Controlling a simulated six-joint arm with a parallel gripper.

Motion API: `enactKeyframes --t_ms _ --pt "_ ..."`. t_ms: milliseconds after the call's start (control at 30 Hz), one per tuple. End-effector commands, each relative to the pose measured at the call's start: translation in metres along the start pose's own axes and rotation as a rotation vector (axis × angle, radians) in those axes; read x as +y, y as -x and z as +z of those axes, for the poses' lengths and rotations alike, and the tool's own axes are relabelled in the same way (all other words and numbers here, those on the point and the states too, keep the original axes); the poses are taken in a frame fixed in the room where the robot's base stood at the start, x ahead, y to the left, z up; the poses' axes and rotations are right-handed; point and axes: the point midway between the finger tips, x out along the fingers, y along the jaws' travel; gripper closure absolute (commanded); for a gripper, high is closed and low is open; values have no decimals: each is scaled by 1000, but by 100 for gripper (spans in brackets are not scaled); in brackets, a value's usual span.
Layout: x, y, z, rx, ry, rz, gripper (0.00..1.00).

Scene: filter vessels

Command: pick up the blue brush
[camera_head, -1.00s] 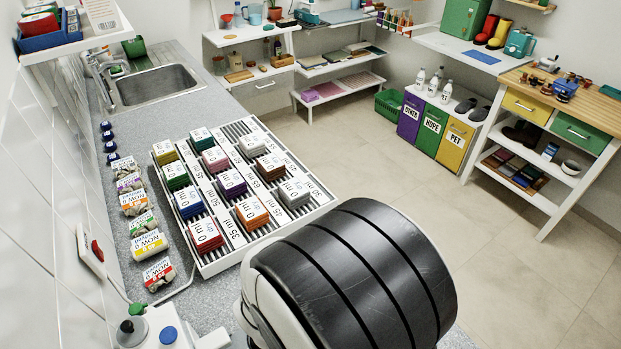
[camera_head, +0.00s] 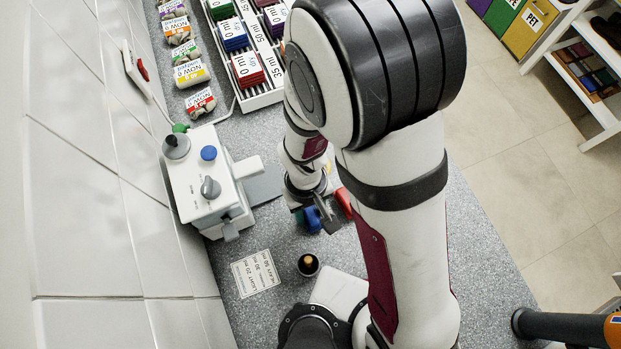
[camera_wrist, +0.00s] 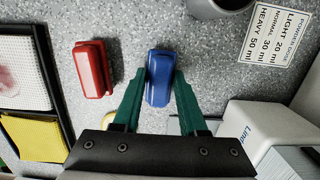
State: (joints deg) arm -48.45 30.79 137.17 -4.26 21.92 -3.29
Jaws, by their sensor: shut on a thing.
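The blue brush (camera_wrist: 160,78) lies on the speckled grey counter, between the green fingers of my gripper (camera_wrist: 162,84) in the wrist view. The gripper is shut on it, with the fingertips along its two long sides. In the head view, the blue brush (camera_head: 312,220) shows just below my gripper (camera_head: 325,212), partly hidden by it. Whether the brush is clear of the counter cannot be told.
A red brush-like block (camera_wrist: 92,68) lies left of the blue one, apart from it. A white machine (camera_head: 210,185) stands by the wall. A dosing card (camera_head: 257,273) and dark cup (camera_head: 308,264) are nearby. A slotted rack (camera_head: 262,98) stands behind.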

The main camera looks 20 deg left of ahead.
Motion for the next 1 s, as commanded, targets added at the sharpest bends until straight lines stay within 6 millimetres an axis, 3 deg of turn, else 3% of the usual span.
enactKeyframes --t_ms 267,467,800,1000 --pt "0 7 0 4 1 0 100" --pt "0 43 4 8 0 0 100" --pt "73 84 47 5 -10 0 100" --pt "100 100 63 2 -3 1 100"
